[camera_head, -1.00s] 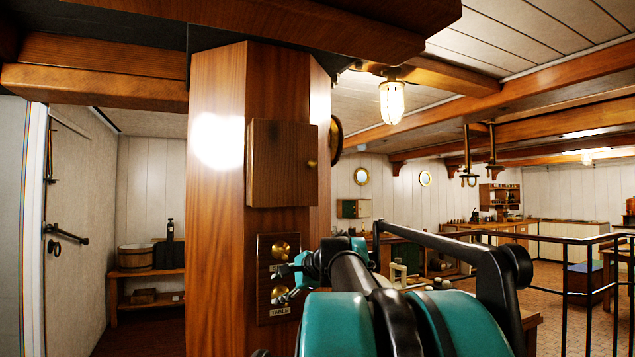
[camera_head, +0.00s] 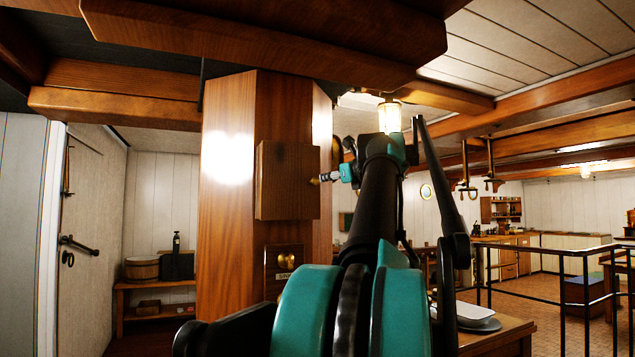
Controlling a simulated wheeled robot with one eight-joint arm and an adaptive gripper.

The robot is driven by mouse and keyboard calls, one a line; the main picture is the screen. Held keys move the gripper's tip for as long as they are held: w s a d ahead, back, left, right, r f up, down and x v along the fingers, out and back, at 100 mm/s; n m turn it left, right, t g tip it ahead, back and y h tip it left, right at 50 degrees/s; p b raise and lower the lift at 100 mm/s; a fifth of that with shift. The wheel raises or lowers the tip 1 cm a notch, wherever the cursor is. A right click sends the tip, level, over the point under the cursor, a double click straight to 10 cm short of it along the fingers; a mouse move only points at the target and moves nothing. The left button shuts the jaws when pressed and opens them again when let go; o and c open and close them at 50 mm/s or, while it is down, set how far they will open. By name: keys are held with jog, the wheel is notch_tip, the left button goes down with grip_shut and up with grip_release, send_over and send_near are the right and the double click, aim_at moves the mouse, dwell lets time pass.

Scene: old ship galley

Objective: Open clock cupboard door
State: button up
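The clock cupboard is a small wooden box on the front of the wooden column (camera_head: 226,240), and its door (camera_head: 285,182) looks closed. A small brass knob (camera_head: 314,181) shows at the door's right edge. My gripper (camera_head: 324,178) is at the knob, reaching in from the right with its grey fingers pointing left. The fingertips overlap the knob in the picture. They are too small to tell whether they are open or shut on it. The teal and black arm rises in front of the column's right side.
A wooden ceiling beam (camera_head: 270,40) hangs low above the column. A lit lamp (camera_head: 390,115) is just behind the top of my arm. A brass switch panel (camera_head: 285,268) sits below the cupboard. A wooden table (camera_head: 500,335) and a black railing (camera_head: 560,250) stand to the right.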

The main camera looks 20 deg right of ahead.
aim_at(316, 180)
jog(key=w, duration=1.3)
jog(key=shift+a, duration=0.25)
jog(key=shift+c, duration=0.6)
grip_shut()
